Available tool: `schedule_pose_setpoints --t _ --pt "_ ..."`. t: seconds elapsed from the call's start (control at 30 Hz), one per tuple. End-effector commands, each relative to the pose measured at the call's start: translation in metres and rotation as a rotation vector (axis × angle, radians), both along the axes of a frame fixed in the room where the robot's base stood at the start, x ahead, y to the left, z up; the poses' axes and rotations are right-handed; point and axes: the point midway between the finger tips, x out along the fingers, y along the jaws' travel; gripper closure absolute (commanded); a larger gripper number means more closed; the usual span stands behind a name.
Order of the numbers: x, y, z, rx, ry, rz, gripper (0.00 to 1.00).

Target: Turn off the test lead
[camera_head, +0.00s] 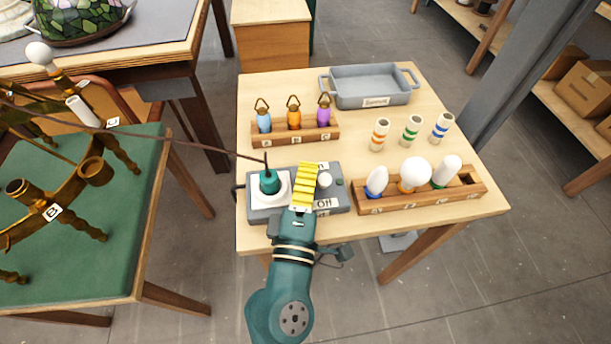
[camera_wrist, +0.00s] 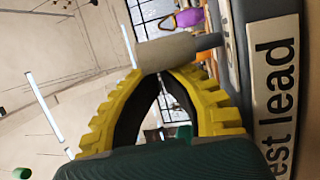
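The test lead box (camera_head: 262,208) is a grey unit on the near edge of the wooden table. Its label, partly cut off, reads "est lead" in the wrist view (camera_wrist: 277,100). A pale switch knob (camera_head: 324,180) sits on its right half, between an upper label and a lower "Off" label (camera_head: 326,203). The knob shows as a grey cylinder in the wrist view (camera_wrist: 180,50). A teal plug (camera_head: 269,182) with a cable sits in the white socket. My gripper (camera_head: 307,170) is just left of the knob. Its yellow fingertips meet, close to or touching the knob; contact is unclear.
Behind the box stands a rack (camera_head: 295,133) with blue, orange and purple parts. A bulb rack (camera_head: 420,194) is to the right, with several striped tubes behind it. A grey tray (camera_head: 370,88) is at the back. A cable crosses to the chandelier (camera_head: 60,205) at left.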

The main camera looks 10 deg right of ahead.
Motion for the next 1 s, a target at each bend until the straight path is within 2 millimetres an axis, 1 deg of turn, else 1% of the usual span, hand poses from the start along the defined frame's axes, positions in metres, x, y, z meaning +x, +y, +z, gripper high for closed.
schedule_pose_setpoints --t 0.83,0.93,1.0 --pt "-0.002 0.001 -0.002 0.0 0.002 0.001 1.0" --pt "-0.007 0.004 -0.007 -0.001 0.004 0.001 1.0" --pt "-0.015 0.007 -0.014 -0.001 0.004 0.0 1.0"
